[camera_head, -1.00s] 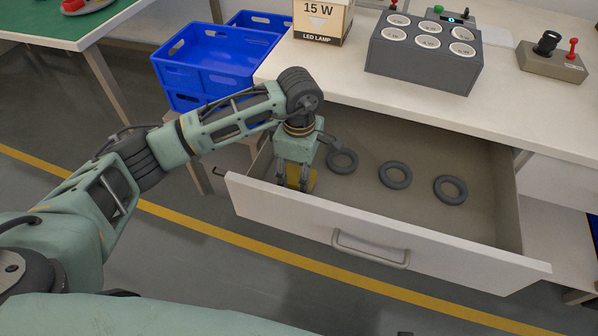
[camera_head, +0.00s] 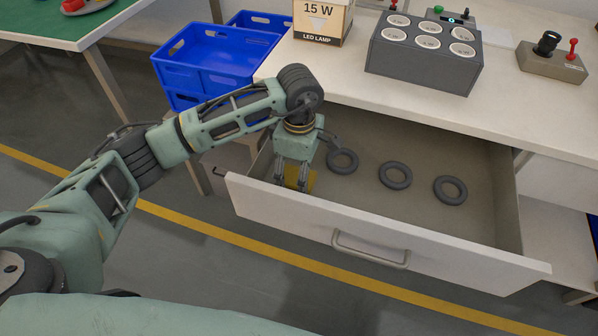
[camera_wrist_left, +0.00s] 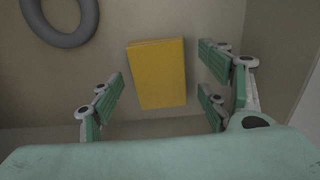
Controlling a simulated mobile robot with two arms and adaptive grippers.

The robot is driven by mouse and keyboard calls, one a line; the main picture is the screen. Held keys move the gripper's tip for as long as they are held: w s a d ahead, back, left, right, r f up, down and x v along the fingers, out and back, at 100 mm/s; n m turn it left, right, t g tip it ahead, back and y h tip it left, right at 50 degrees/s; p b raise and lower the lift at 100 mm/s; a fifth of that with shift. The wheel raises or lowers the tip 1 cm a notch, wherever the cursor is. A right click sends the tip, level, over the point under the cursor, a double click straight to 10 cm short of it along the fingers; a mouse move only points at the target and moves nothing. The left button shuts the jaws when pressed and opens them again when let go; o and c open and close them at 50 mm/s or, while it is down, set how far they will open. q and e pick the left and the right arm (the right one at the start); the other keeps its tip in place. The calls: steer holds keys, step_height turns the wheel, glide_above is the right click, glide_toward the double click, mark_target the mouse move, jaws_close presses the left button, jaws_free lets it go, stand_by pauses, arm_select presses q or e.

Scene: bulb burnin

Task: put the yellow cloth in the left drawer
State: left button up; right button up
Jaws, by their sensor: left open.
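The yellow cloth (camera_wrist_left: 157,73) lies flat as a folded rectangle on the floor of the open drawer (camera_head: 390,249), at its left end. In the head view the cloth (camera_head: 311,181) is mostly hidden behind my left gripper (camera_head: 291,182). My left gripper points down into the drawer, right above the cloth. My right gripper is not in view.
Three dark rings (camera_head: 394,175) lie in the drawer to the right of the cloth. The white worktop (camera_head: 500,104) above holds a lamp box (camera_head: 322,22), a grey socket block (camera_head: 424,62) and a control box (camera_head: 552,64). Blue crates (camera_head: 217,62) stand at the left.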

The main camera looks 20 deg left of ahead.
arm_select(q)
step_height(320, 180, up, 7)
steer(key=shift+f, duration=0.1)
stand_by(1.3)
